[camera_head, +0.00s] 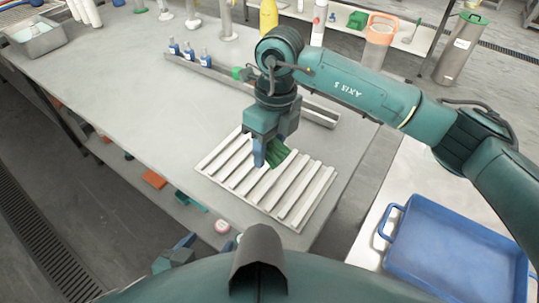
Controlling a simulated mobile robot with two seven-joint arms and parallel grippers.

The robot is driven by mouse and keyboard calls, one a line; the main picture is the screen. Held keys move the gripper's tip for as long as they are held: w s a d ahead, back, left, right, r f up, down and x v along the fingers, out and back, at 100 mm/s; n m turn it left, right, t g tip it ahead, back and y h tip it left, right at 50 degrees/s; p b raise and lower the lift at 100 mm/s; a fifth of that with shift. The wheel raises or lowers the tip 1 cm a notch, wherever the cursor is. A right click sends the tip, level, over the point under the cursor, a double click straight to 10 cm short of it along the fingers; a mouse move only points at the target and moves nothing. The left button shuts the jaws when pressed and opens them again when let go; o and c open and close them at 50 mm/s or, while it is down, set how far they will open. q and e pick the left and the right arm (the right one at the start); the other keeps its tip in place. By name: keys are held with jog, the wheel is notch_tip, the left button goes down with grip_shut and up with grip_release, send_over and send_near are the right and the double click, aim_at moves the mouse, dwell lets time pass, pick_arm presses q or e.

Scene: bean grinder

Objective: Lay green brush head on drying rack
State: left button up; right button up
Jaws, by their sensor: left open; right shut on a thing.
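The green brush head (279,154) is held in my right gripper (263,152), which points down with a blue finger in front. The gripper hides part of the brush head. The white slatted drying rack (303,205) lies on the metal table beneath it. The brush head is over the rack's upper middle part; I cannot tell whether it touches the slats. My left gripper (176,252) is at the lower left, below the table's front edge and away from the rack. Only a small part of it shows, with a blue finger.
A metal rail (235,82) with several small blue bottles stands behind the rack. A blue tray (455,250) is on the surface at right. A grey basin (38,37) is at the far left. The table left of the rack is clear.

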aim_at(270, 170)
jog(key=shift+f, duration=1.75)
jog(key=shift+f, duration=0.15)
jog(key=o, duration=1)
jog(key=r, duration=0.8)
jog(key=w+d+r, duration=0.1)
jog(key=r, duration=0.3)
jog(key=shift+w+r, duration=0.1)
jog(key=shift+r, duration=0.05)
